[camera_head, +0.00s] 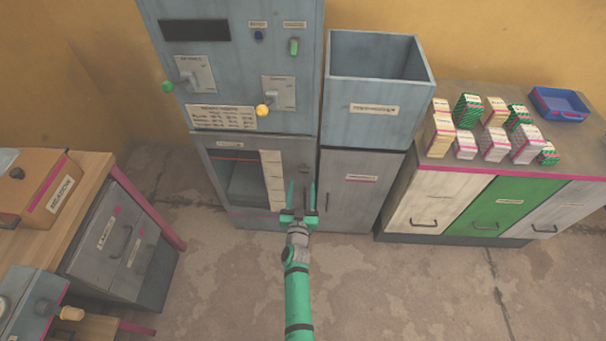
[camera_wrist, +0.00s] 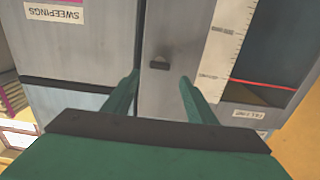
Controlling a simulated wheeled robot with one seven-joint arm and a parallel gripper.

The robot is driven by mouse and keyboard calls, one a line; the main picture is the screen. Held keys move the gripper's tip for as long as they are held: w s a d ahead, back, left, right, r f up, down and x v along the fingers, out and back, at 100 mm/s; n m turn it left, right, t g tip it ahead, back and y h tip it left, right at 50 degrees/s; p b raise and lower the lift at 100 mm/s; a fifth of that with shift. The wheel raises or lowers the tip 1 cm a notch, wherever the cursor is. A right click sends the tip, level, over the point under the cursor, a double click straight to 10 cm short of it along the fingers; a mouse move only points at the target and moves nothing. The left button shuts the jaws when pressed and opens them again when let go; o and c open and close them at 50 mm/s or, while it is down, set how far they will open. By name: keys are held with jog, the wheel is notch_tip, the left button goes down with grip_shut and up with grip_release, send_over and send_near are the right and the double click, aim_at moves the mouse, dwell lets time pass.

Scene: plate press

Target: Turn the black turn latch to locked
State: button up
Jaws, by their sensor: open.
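The black turn latch (camera_wrist: 159,66) shows in the wrist view as a small dark piece on the grey upright of the press cabinet. It looks wider than tall there. Whether it is locked I cannot tell. My gripper (camera_head: 302,186) is open in front of the cabinet's lower right side. In the wrist view my gripper (camera_wrist: 159,78) has one finger on each side of the latch in the picture, with nothing between them. Contact with the latch cannot be made out. In the head view the latch cannot be made out near my gripper.
The cabinet's opening (camera_head: 240,181) has a pale scale strip (camera_head: 272,180) beside it. A grey bin (camera_head: 372,118) stands right of the press, above a closed cupboard (camera_head: 350,200). A wooden bench (camera_head: 85,190) stands left. A counter with several small boxes is right. The floor in front is clear.

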aim_at(303, 172)
jog(key=w, duration=0.5)
jog(key=shift+w+d, duration=0.15)
jog(key=shift+d, duration=0.2)
jog(key=shift+w+d, duration=0.2)
jog(key=shift+w, duration=0.45)
jog(key=shift+a, duration=0.1)
jog(key=shift+c, duration=0.7)
jog(key=shift+w, duration=0.1)
jog(key=c, duration=0.9)
